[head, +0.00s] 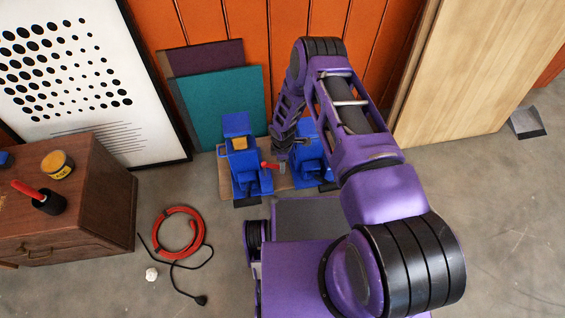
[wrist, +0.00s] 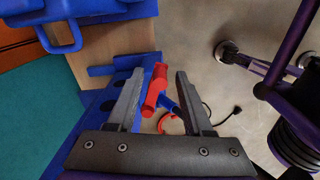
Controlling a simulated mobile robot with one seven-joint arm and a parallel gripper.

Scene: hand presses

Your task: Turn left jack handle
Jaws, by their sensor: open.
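The left jack (head: 243,172) is blue and stands on a wooden board on the floor. Its red handle (head: 269,166) sticks out on its right side. In the wrist view the red handle (wrist: 155,89), on a blue arm, lies between the two grey fingers of my gripper (wrist: 159,76). The fingers are open, one on each side of the handle, with gaps showing. In the head view my gripper (head: 282,153) is just right of the left jack. A second blue jack (head: 312,160) stands to the right, partly hidden by my arm.
A teal panel (head: 215,105) leans behind the jacks. A wooden cabinet (head: 80,205) stands at the left. A coiled red cable (head: 160,233) lies on the floor between cabinet and robot. A pale wooden board (head: 475,75) leans at the right. Floor at the right is mostly clear.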

